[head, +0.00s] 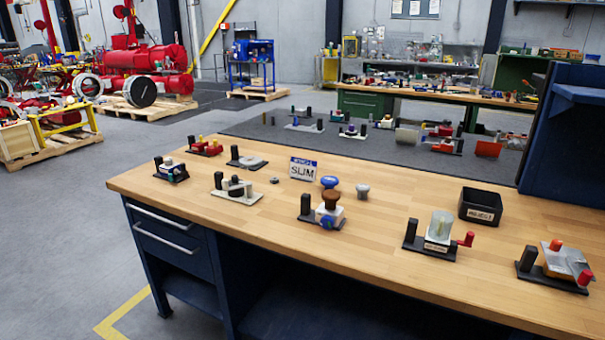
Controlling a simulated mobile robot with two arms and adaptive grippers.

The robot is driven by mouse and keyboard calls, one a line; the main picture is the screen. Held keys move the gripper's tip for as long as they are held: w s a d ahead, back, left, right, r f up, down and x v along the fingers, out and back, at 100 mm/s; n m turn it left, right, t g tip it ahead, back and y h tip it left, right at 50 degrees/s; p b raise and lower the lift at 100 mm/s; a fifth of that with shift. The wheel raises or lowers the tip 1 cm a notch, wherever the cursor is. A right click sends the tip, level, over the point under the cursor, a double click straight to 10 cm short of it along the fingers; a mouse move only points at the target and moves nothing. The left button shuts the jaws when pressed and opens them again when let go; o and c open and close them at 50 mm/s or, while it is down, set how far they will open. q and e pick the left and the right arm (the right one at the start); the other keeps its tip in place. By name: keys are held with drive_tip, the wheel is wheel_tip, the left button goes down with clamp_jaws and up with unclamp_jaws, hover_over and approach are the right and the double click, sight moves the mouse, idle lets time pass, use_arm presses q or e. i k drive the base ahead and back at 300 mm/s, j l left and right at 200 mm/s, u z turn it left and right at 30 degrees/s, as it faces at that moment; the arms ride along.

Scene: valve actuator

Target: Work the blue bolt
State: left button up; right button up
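Several small devices on black bases stand on the wooden workbench (250,215). Blue parts show in three places: a small blue part on the far-left device (169,163), a blue round part (326,223) low on the front of the brown-knobbed device (331,199), and a blue mushroom-shaped knob (329,181) behind that device. I cannot tell at this size which of them is the blue bolt. Neither of my grippers is in view, and nothing touches these devices.
A black "REJECT" bin (481,207) stands at the right. In front are a clear-cylinder device (439,228) with a red handle and a metal-plate device (561,260). A "SLIM" sign (303,169) stands mid-bench. A dark blue panel (565,140) rises at the right. The front-left bench edge is clear.

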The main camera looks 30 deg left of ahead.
sight(326, 222)
drive_tip(key=i+j+u, duration=0.25)
drive_tip(key=i, duration=0.3)
drive_tip(key=i+j+u, duration=0.25)
drive_tip(key=i, duration=0.3)
drive_tip(key=l, duration=0.1)
